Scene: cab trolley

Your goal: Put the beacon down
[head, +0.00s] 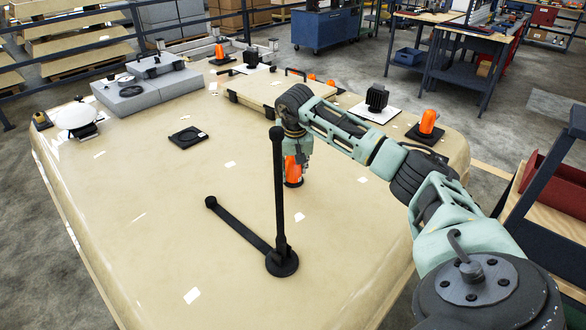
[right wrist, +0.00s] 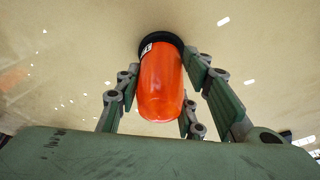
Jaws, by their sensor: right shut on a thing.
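The beacon (head: 293,172) is an orange cylinder with a black round base. My right gripper (head: 297,158) is shut on it and holds it upright, base down, over the tan cab roof (head: 160,230). In the right wrist view the beacon (right wrist: 161,85) sits between the fingers of my right gripper (right wrist: 165,85), with its black base (right wrist: 160,42) at the far end towards the tan surface. I cannot tell whether the base touches the roof. My left gripper is not in view.
A black post (head: 278,190) on a round foot stands in front of the beacon. A black square plate (head: 188,137) lies to the left. Another orange beacon (head: 428,122) stands at right; a black finned block (head: 377,98) is behind it. The front left roof is clear.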

